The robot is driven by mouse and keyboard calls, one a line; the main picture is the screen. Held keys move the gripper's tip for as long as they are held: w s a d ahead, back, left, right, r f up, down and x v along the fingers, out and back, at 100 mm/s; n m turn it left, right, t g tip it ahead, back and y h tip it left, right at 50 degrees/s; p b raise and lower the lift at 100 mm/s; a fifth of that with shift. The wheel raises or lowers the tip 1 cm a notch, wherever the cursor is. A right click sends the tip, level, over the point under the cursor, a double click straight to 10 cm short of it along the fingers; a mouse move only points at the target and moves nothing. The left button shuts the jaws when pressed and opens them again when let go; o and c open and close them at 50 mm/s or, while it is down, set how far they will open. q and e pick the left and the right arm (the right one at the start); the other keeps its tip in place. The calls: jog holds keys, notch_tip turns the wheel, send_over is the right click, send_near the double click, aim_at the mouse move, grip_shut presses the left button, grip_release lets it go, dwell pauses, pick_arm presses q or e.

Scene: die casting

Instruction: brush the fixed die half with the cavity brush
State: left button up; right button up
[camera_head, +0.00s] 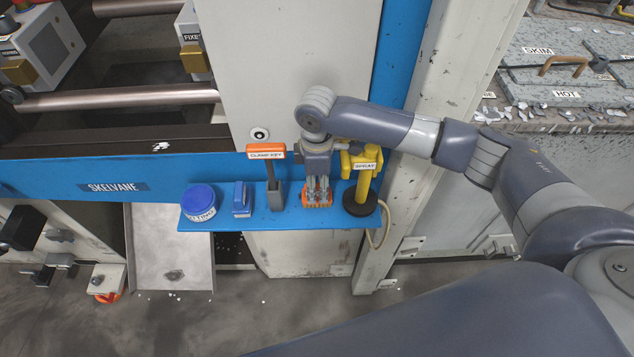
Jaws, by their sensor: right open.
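My right gripper (318,189) points down over the blue shelf (276,224), with its fingers open. Directly below and between the fingertips is a low orange piece (317,203) on the shelf, which looks like the cavity brush. The gripper hides most of it, and I cannot tell whether the fingers touch it. The fixed die half (194,58) shows only in part at the upper left, a grey block with a brass-coloured piece and a cut-off label "FIXE". My left gripper is not in view.
On the shelf, left of my gripper, stand a blue tub (199,203), a small blue-handled item (241,200) and an orange clamp key (266,153) in a holder. The yellow spray (363,182) stands close on the right. A grey panel (285,50) rises behind.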

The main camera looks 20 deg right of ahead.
notch_tip(320, 180, up, 12)
dwell(0.5)
